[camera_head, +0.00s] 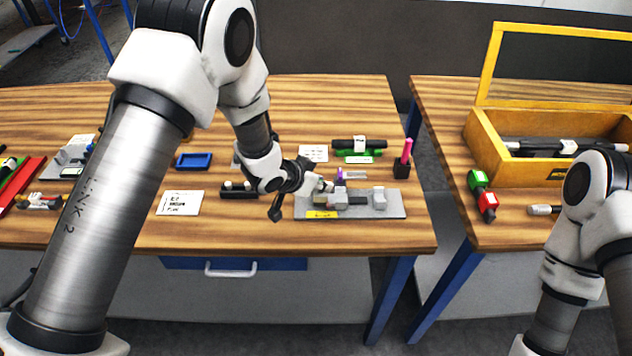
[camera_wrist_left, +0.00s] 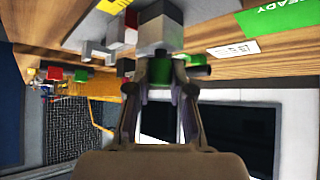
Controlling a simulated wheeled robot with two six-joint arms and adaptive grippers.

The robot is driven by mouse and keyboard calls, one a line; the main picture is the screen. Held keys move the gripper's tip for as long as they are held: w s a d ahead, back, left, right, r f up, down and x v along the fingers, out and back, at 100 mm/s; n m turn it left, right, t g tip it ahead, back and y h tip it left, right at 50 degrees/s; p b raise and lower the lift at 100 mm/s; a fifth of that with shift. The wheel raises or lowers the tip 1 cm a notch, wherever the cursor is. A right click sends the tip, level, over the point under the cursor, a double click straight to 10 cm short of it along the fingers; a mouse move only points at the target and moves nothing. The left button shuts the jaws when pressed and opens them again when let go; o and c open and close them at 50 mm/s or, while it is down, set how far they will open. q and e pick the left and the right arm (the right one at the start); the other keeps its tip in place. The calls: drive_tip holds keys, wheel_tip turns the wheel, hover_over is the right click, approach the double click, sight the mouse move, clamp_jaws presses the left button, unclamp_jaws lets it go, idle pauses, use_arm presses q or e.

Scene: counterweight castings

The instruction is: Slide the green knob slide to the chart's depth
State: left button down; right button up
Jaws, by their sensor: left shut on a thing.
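My left gripper (camera_head: 322,186) is over the left part of a grey fixture plate (camera_head: 390,210) on the wooden table. In the left wrist view the gripper (camera_wrist_left: 160,85) is shut on the green knob (camera_wrist_left: 159,70), which sits against a pale grey block (camera_wrist_left: 156,32). In the head view the knob is hidden by the gripper. The plate carries grey blocks and a yellow label (camera_head: 321,214). A white card with black writing (camera_head: 180,203) lies left of the plate, and another card (camera_head: 313,153) lies behind it. I cannot tell which card is the chart. My right gripper is out of view.
A pink marker (camera_head: 407,150) stands in a black holder right of the plate. Black and green cylinders (camera_head: 358,145) lie behind. A blue tray (camera_head: 194,161) is at the left. A yellow open box (camera_head: 488,142) stands on the right table, across a gap.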

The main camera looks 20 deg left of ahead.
use_arm(q)
drive_tip(key=c, duration=1)
unclamp_jaws()
drive_tip(key=shift+s+f, duration=0.1)
drive_tip(key=shift+a, duration=0.15)
drive_tip(key=v, duration=1.1)
drive_tip(key=shift+s+a+r, duration=0.1)
drive_tip(key=shift+s+r, duration=0.15)
drive_tip(key=shift+r, duration=0.05)
